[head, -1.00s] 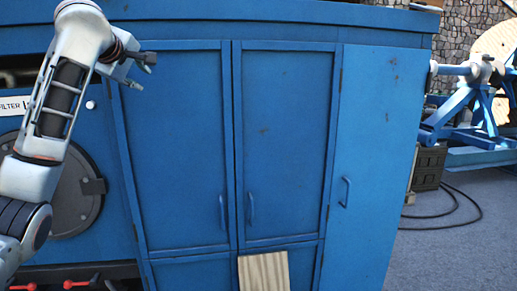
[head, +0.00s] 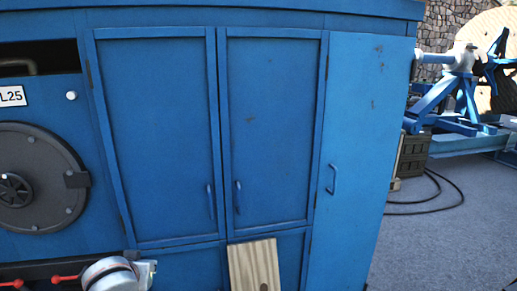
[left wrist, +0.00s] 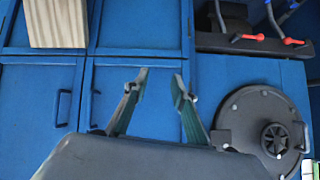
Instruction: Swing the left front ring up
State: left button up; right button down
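I cannot make out the left front ring for certain in either view. A cable reel (head: 488,28) with a pale wooden disc stands at the far right of the head view. A blue stand (head: 440,95) carries a light grey round fitting (head: 463,57) in front of it. My left gripper (left wrist: 160,85) is open and empty in the left wrist view, its fingers apart in front of the blue cabinet. My right gripper is not in view.
The blue cabinet (head: 160,140) with closed doors fills the left and middle. It has a round dark hatch (head: 45,160), red levers (head: 65,279) and a wooden board (head: 253,265) low down. A black cable (head: 455,200) lies on open grey floor at right.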

pick_arm(q)
jog(key=s+a+f+m+g+y, duration=0.1)
jog(key=s+a+f+m, duration=0.2)
jog(key=s, duration=0.6)
jog(key=s+f+m+g, duration=0.15)
jog(key=s+f, duration=0.35)
jog(key=s, duration=0.5)
jog(key=s+a+f+m+g+y, duration=0.15)
jog(key=s+f+m, duration=0.25)
jog(key=s, duration=0.5)
jog(key=w+d+f+n+t+h, duration=0.1)
jog(key=d+f+t+h, duration=0.3)
jog(key=d+f, duration=0.9)
jog(key=d+n+h, duration=0.1)
jog(key=d+h, duration=0.1)
jog(key=h, duration=0.1)
jog(key=shift+w+n, duration=0.35)
jog(key=shift+w, duration=0.05)
jog(key=shift+s+d+t+h, duration=0.1)
jog(key=shift+d+t+h, duration=0.2)
jog(key=shift+t, duration=0.1)
jog(key=shift+c, duration=0.7)
jog(key=shift+d+f, duration=0.1)
jog(key=shift+d, duration=0.05)
grip_shut()
